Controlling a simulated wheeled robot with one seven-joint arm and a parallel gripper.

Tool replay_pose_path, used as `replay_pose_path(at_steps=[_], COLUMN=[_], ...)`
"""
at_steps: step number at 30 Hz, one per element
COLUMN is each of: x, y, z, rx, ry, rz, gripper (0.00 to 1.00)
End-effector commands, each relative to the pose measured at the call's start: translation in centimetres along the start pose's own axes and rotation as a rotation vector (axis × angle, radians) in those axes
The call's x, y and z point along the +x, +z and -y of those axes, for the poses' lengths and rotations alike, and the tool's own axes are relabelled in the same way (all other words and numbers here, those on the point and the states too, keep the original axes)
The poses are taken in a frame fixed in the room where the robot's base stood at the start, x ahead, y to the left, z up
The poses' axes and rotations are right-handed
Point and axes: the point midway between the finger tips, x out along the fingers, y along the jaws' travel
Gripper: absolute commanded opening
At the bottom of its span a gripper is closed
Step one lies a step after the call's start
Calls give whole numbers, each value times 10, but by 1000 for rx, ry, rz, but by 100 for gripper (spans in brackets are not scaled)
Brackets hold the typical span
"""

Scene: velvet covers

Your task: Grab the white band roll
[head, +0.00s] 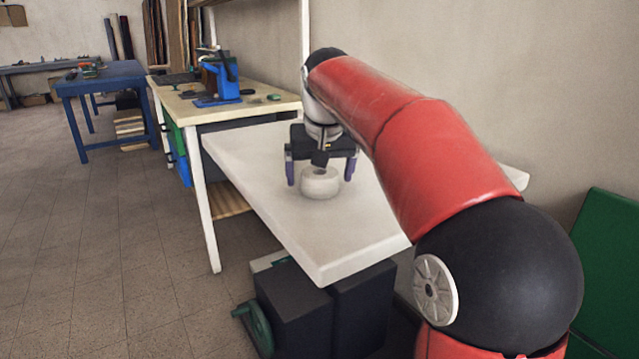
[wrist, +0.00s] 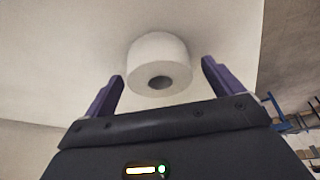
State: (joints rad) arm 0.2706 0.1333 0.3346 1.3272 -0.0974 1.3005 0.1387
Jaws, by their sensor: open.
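The white band roll (head: 320,186) stands on the white tabletop (head: 300,222) with its hole facing up. In the wrist view the roll (wrist: 158,58) shows its round side and dark centre hole. My gripper (head: 322,180) is open, with its purple fingers on either side of the roll in the head view. In the wrist view the fingertips (wrist: 162,72) flank the roll with a visible gap on both sides. I see no contact. How far the tips stand above the tabletop is hard to tell.
A wooden workbench (head: 245,108) with a blue machine (head: 222,80) stands behind the white table. A blue table (head: 105,78) is at the far left. Black boxes (head: 300,310) sit below the front edge. The tabletop around the roll is clear.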

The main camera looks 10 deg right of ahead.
Motion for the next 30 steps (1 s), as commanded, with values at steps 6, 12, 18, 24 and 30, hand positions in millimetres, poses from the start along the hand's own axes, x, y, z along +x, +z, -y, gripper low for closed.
replay_pose_path(at_steps=[6,12,18,24,30], x=[9,8,8,8,5], y=[0,0,0,0,-2], z=[0,0,0,0,0], rx=[0,0,0,0,0], ry=[0,0,0,0,0], rz=[-2,-2,-2,-2,-3], gripper=[92,82,56,43,43])
